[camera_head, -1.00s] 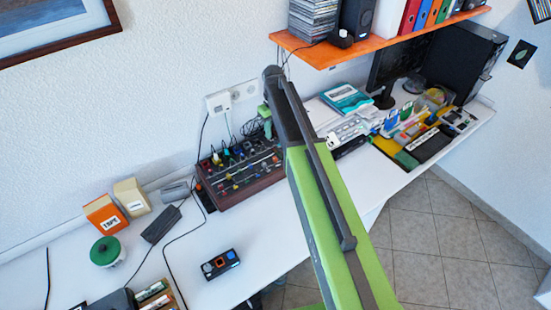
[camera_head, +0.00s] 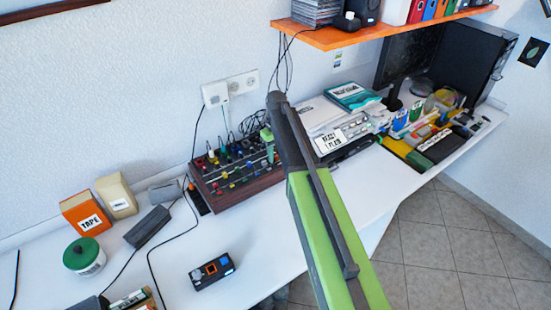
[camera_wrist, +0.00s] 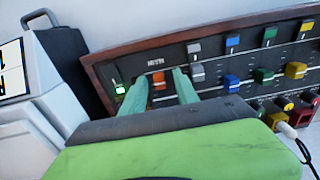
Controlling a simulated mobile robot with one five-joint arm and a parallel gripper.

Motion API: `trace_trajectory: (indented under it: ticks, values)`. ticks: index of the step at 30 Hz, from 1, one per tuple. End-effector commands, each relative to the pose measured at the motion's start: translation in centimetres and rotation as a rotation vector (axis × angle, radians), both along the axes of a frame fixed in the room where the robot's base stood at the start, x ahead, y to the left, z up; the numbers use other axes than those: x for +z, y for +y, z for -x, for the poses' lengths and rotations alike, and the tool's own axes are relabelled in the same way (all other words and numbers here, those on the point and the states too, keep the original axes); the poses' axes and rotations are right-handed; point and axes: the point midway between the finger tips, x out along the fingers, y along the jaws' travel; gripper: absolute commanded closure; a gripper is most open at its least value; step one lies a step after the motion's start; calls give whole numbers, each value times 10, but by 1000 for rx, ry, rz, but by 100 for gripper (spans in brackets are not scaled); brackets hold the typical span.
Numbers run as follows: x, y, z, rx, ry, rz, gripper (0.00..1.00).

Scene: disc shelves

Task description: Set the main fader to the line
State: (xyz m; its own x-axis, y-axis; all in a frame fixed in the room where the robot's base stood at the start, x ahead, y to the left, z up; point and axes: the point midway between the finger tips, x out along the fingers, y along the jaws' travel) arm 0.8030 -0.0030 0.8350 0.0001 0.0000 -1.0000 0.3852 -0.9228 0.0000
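The mixer (camera_head: 240,191), a dark panel in a wooden case, stands on the white desk against the wall; its case also shows in the wrist view (camera_wrist: 94,76). In the wrist view, an orange-red fader cap (camera_wrist: 158,80) sits under a small white label (camera_wrist: 155,62) too blurred to read surely. My gripper (camera_wrist: 161,76) has teal fingers, one on each side of this cap, with visible gaps. It is open; contact is not visible. A small green-and-white piece (camera_wrist: 120,88) lies left of the fingers. I cannot make out the target line. My gripper (camera_head: 267,136) is at the mixer's right end in the head view.
Grey, blue, green and yellow caps (camera_wrist: 231,83) sit right of my fingers, with coloured knobs and a cable below them. A pale printer-like device (camera_wrist: 30,95) stands left in the wrist view. An orange shelf (camera_head: 340,37) hangs above. A small black box (camera_head: 211,271) lies in front.

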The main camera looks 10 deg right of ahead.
Motion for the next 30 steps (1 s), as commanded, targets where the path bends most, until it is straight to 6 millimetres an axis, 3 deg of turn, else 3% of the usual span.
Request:
trace_trajectory:
  ticks: [2, 10, 30]
  values:
    - [1, 0, 0, 0, 0, 0, 64]
    - [1, 0, 0, -1, 0, 0, 99]
    - [1, 0, 0, -1, 1, -2, 100]
